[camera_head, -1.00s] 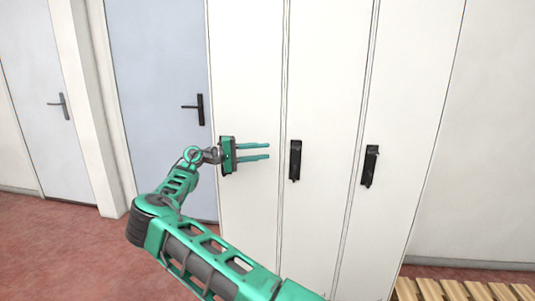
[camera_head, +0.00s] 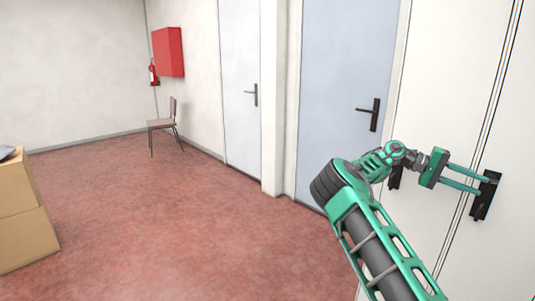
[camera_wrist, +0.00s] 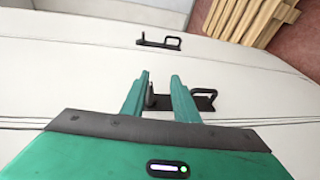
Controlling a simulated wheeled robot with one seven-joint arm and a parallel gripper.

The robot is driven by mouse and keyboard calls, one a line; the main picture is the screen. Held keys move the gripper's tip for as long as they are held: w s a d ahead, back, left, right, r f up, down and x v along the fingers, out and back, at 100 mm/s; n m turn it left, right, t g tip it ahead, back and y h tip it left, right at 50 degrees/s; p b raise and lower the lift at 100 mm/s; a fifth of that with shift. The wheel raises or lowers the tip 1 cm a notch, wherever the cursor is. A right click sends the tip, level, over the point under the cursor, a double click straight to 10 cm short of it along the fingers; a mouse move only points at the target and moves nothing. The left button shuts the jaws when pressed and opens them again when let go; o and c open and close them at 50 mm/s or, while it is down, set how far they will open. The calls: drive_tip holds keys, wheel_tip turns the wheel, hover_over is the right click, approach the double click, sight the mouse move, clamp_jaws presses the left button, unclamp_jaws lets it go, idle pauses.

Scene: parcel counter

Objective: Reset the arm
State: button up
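My green gripper (camera_head: 485,184) is at the right of the head view, at the end of my extended arm, in front of the white locker doors (camera_head: 440,85). Its two fingers are parallel with a clear gap between them. In the wrist view my gripper (camera_wrist: 160,75) is open and I see nothing held. A black locker handle (camera_wrist: 206,100) shows just beyond the fingers there, partly hidden by them. In the head view the fingertips overlap a black handle (camera_head: 484,203); I cannot tell whether they touch it.
A blue-grey door (camera_head: 340,80) and a paler door (camera_head: 240,60) stand left of the lockers. A chair (camera_head: 162,124), a red wall box (camera_head: 168,52) and stacked cartons (camera_head: 20,240) are further left. The red floor (camera_head: 170,220) between is open. Wooden slats (camera_wrist: 250,18) show in the wrist view.

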drive_tip(key=s+d+f+m+t+y, duration=0.1)
drive_tip(key=s+f+y, duration=0.25)
drive_tip(key=s, duration=0.55)
drive_tip(key=s+d+f+m+t+y, duration=0.15)
drive_tip(key=s+y, duration=0.35)
drive_tip(key=s, duration=0.5)
drive_tip(key=s+a+n+t+y, duration=0.1)
drive_tip(key=s+a+t, duration=0.1)
drive_tip(key=s+a, duration=0.4)
drive_tip(key=s+a+f+n+t+y, duration=0.1)
drive_tip(key=s+a, duration=0.5)
drive_tip(key=a, duration=0.7)
drive_tip(key=s+a+f+n+t+y, duration=0.1)
drive_tip(key=s+a+t+y, duration=0.1)
drive_tip(key=s+a, duration=0.4)
drive_tip(key=a+t, duration=0.1)
drive_tip(key=a, duration=0.2)
drive_tip(key=shift+s+a+f+y, duration=0.15)
drive_tip(key=shift+s+y, duration=0.15)
drive_tip(key=shift+y, duration=0.05)
drive_tip(key=shift+t, duration=0.25)
